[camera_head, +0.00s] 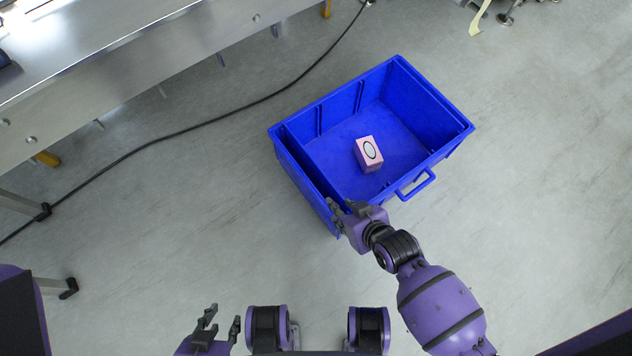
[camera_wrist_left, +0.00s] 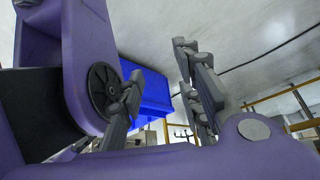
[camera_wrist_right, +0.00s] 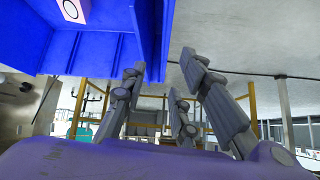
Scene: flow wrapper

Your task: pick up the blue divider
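The blue divider (camera_head: 313,170) appears to be the thin panel standing upright inside the blue bin (camera_head: 440,152), close to its left wall. Its blue matches the bin, so its edges are hard to tell apart. My right gripper (camera_head: 345,208) is at the bin's front left corner, by the near end of that panel. In the right wrist view its fingers (camera_wrist_right: 170,100) are spread, with a blue panel edge (camera_wrist_right: 158,45) above and between them; contact cannot be made out. My left gripper (camera_head: 219,325) is open and empty over the floor at the bottom.
A pink box (camera_head: 362,163) with a white oval lies in the bin. The bin has a handle (camera_head: 415,185) on its near right side. A metal machine (camera_head: 130,50) stands at upper left, and a black cable (camera_head: 190,128) crosses the floor. The floor right of the bin is clear.

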